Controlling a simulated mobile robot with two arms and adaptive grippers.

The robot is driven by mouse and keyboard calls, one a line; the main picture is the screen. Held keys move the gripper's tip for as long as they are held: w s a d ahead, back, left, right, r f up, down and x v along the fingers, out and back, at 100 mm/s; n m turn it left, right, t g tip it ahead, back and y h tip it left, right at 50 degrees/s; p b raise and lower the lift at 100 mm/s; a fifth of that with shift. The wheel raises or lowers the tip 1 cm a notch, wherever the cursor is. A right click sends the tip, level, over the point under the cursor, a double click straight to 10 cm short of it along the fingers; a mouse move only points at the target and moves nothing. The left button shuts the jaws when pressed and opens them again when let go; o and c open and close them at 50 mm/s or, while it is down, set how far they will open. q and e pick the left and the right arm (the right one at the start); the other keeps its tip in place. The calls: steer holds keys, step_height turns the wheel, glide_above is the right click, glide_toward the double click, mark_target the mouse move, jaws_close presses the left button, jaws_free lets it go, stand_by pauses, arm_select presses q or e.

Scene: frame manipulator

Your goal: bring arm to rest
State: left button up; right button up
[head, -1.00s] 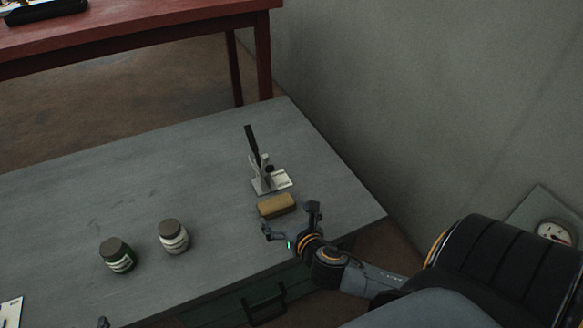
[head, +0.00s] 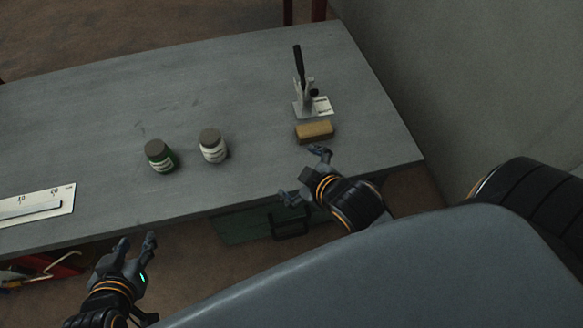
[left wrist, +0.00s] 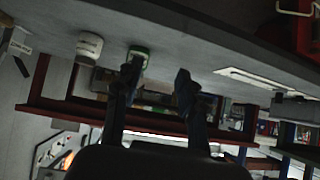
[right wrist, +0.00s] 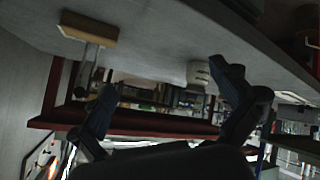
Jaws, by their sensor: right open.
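My left gripper (head: 138,238) is in front of the table's near edge at the lower left of the head view. Its fingers are apart with nothing between them, and the left wrist view also shows its two separate fingertips (left wrist: 158,75). My right gripper (head: 303,174) is at the table's near edge, just below a tan block (head: 314,132). Its fingers are wide apart and empty, and they also show in the right wrist view (right wrist: 170,85). Parts of both arms are out of view.
A drawer handle (head: 290,226) juts out below the right gripper. A wall (head: 480,80) stands at right.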

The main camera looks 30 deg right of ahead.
steer(key=m, duration=0.1)
steer(key=a+r+m, duration=0.1)
steer(key=m, duration=0.1)
steer(key=a+m+y, duration=0.1)
steer(key=shift+s+a+r+m, duration=0.15)
steer(key=shift+s+r+m, duration=0.1)
steer(key=shift+s+m, duration=0.1)
